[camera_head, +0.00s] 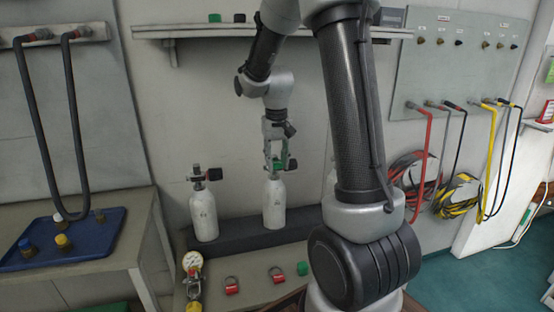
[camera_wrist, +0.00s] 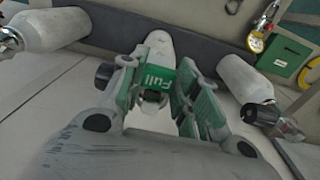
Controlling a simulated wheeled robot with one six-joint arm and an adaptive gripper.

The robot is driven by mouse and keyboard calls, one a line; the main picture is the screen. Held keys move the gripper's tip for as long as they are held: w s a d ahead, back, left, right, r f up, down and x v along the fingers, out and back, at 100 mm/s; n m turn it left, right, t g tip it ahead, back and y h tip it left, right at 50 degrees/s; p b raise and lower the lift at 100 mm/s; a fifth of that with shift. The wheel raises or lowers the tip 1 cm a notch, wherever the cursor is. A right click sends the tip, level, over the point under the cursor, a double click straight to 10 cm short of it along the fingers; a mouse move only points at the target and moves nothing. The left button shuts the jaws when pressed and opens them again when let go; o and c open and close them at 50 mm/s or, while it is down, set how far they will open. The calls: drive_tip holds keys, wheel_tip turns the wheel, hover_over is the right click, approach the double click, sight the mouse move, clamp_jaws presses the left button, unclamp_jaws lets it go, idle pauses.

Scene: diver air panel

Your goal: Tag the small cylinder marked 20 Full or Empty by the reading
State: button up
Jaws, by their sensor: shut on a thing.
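My gripper (camera_head: 277,158) is above the middle white cylinder (camera_head: 274,204), with its fingers at the valve. It is shut on a green tag (camera_wrist: 160,80) reading "Full", held at the neck of that cylinder, which also shows in the wrist view (camera_wrist: 160,43). The tag looks to be around or against the neck; I cannot tell if it is seated. Another white cylinder (camera_head: 203,214) stands upright to the left. No number 20 is legible on any cylinder. A pressure gauge (camera_head: 192,261) lies at the front left; its reading is too small to make out.
The cylinders stand along a dark rack (camera_head: 240,240) by the wall. Two red tags (camera_head: 232,286) and a green piece (camera_head: 303,268) lie on the bench in front. A blue tray (camera_head: 70,250) with fittings is at left. Hoses (camera_head: 460,190) hang at right.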

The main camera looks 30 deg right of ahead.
drive_tip(key=shift+f, duration=0.15)
drive_tip(key=o, duration=1.1)
wheel_tip(320, 180, up, 7)
drive_tip(key=shift+s+a+r, duration=0.1)
drive_tip(key=shift+r, duration=0.1)
